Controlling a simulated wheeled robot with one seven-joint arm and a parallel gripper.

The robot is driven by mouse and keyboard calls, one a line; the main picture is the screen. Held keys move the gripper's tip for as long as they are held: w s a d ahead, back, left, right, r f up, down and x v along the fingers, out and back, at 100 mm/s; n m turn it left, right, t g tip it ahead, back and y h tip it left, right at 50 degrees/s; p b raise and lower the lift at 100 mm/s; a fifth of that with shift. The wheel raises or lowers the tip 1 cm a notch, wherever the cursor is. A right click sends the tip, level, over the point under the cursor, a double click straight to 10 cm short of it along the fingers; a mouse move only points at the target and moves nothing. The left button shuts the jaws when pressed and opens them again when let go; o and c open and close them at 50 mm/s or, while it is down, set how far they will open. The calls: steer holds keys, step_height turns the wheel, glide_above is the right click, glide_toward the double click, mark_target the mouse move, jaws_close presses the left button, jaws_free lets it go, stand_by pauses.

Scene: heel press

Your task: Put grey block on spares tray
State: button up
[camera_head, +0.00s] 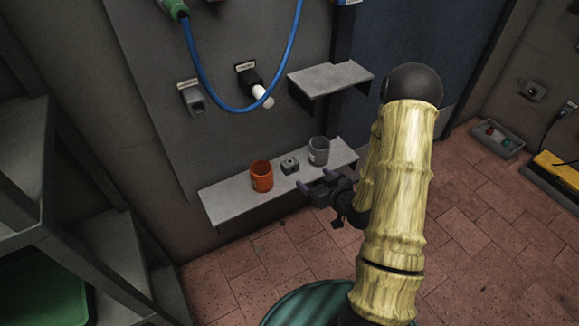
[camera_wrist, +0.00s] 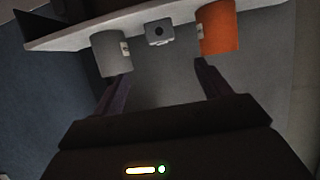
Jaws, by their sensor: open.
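The grey block (camera_head: 290,165), a small cube with a dark round hole, sits on the lower wall shelf (camera_head: 235,204) between an orange cup (camera_head: 262,177) and a grey cup (camera_head: 319,151). In the wrist view the grey block (camera_wrist: 159,32) is beyond my fingertips, roughly centred between them. My gripper (camera_head: 317,181) is open and empty, in front of the shelf and apart from the block; its two fingers also show in the wrist view (camera_wrist: 162,72). A grey tray (camera_head: 497,138) with small red and blue items is at the far right; I cannot tell whether it is the spares tray.
The grey cup (camera_wrist: 111,54) and orange cup (camera_wrist: 217,29) flank the block closely. A small upper shelf (camera_head: 331,76) juts out above. A blue hose (camera_head: 222,107) hangs on the wall. A green tray (camera_head: 45,290) lies in the left rack.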

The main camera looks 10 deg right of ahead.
mark_target(290, 162)
steer(key=b+x, duration=0.3)
steer(key=x, duration=0.8)
steer(key=shift+w+a+f, duration=0.15)
steer(key=shift+f, duration=0.1)
steer(key=shift+w+a, duration=0.1)
steer(key=shift+w, duration=0.25)
steer(key=b+x, duration=0.3)
steer(key=x, duration=0.2)
steer(key=shift+a+f, duration=0.15)
steer(key=c, duration=1.3)
